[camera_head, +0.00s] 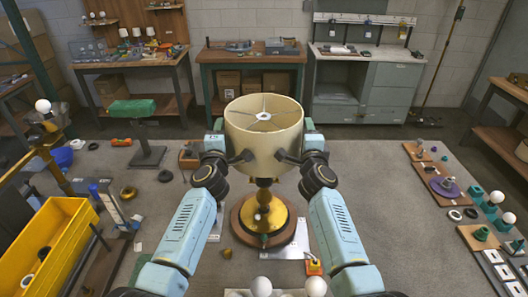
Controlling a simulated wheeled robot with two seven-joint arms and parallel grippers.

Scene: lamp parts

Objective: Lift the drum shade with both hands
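The cream drum shade (263,144) is upright in the middle of the camera_head view, its open top with a spoked ring facing me. Below it stands a brass lamp base (264,218) on a round wooden foot. My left gripper (243,157) is at the shade's lower left wall, and my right gripper (283,157) is at its lower right wall.
A yellow bin (62,243) is at the left edge of the grey table (400,215). A green-topped stand (146,130) is at the back left. Boards with lamp parts (440,180) line the right side. White bulbs (314,287) are at the front edge.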

